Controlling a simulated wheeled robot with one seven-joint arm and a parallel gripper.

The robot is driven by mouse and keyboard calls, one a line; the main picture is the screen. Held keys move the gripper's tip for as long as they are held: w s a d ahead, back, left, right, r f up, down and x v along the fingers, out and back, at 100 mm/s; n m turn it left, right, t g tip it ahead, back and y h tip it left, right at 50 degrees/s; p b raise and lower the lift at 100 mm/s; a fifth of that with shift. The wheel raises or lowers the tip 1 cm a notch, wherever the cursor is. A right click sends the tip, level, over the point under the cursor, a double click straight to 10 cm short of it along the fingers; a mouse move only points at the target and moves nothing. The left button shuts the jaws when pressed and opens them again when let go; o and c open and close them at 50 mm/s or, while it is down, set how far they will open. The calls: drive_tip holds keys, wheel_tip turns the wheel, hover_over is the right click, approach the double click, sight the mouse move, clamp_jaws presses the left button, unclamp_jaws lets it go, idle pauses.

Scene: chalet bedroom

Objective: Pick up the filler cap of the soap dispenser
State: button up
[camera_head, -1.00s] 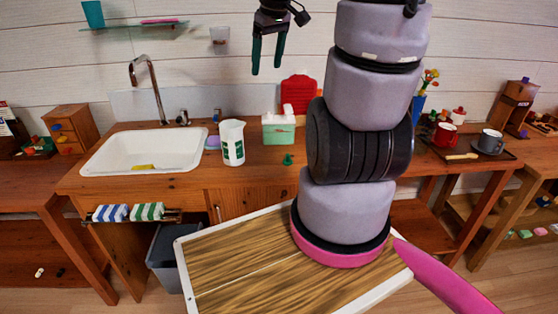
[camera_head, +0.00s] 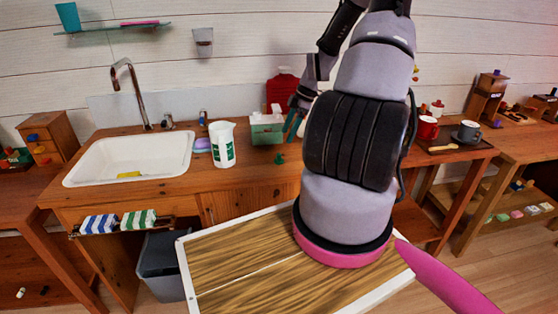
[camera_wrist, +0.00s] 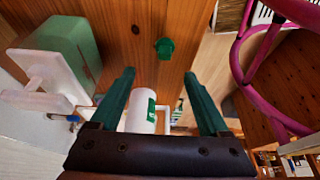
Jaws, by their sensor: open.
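The filler cap, a small green knobbed piece, lies on the wooden counter in front of the soap dispenser in the head view (camera_head: 279,158). It also shows in the wrist view (camera_wrist: 164,47), beyond the fingertips. The soap dispenser, a green box with a white top, stands behind the cap in the head view (camera_head: 267,131). It fills the upper left of the wrist view (camera_wrist: 67,50). My gripper (camera_wrist: 159,75) is open and empty, its two green fingers apart, with the cap apart from them. In the head view, my arm partly hides the gripper beside the dispenser.
A white jug with a green label (camera_head: 222,146) stands left of the dispenser. The sink (camera_head: 130,158) is further left. The counter around the cap is clear.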

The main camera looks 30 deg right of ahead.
sight(279, 154)
drive_tip(key=x, duration=0.4)
drive_tip(key=shift+a+f, duration=0.1)
drive_tip(key=shift+f, duration=0.1)
drive_tip(key=x, duration=0.5)
drive_tip(key=shift+s+a+f, duration=0.1)
drive_tip(key=shift+s, duration=0.25)
clamp_jaws()
